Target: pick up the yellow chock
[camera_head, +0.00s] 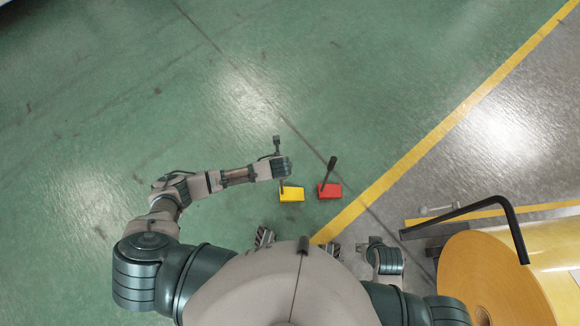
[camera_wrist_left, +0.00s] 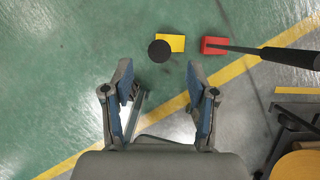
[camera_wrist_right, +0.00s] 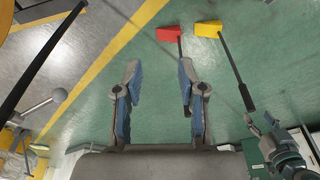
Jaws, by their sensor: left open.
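The yellow chock (camera_head: 291,195) lies on the green floor below my left gripper (camera_head: 284,168), which hides part of its handle. In the left wrist view, the yellow chock (camera_wrist_left: 176,41) is ahead of the fingers, with the round black end of its handle nearer the camera. My left gripper (camera_wrist_left: 160,76) is open and empty, its fingers apart from the handle. The right wrist view shows the yellow chock (camera_wrist_right: 207,28) with its long black handle slanting down right. My right gripper (camera_wrist_right: 159,72) is open and empty, well away from it.
A red chock (camera_head: 330,190) with a black handle lies just right of the yellow one, beside a yellow floor line (camera_head: 410,158). A large yellow roll (camera_head: 500,280) and a bent black bar (camera_head: 470,209) stand at the lower right. The floor at the left is clear.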

